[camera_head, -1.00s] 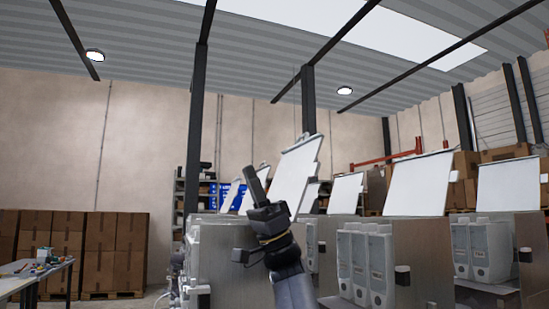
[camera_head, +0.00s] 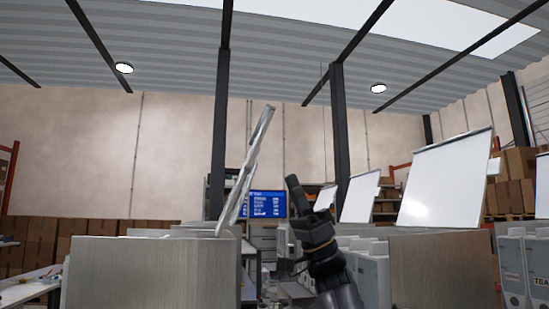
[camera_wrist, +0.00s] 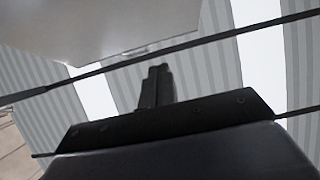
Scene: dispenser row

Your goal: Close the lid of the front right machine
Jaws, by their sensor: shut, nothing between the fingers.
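A near machine on the right (camera_head: 440,272) has a metal body, and its white lid (camera_head: 445,180) stands raised and tilted back. A near machine on the left (camera_head: 150,272) has its lid (camera_head: 244,175) raised, seen almost edge-on. I cannot tell for sure which is the front right machine. My gripper (camera_head: 292,182) points up between these two machines, shut and empty, apart from both lids in the picture. In the wrist view, its closed fingers (camera_wrist: 157,72) point up below a pale flat panel (camera_wrist: 110,25), which looks like a lid underside.
More raised lids (camera_head: 360,197) stand farther back, with white canisters (camera_head: 370,275) below. A blue screen (camera_head: 266,204) and a dark post (camera_head: 221,120) are behind. Stacked boxes (camera_head: 35,235) line the back left wall. A narrow gap lies between the machine rows.

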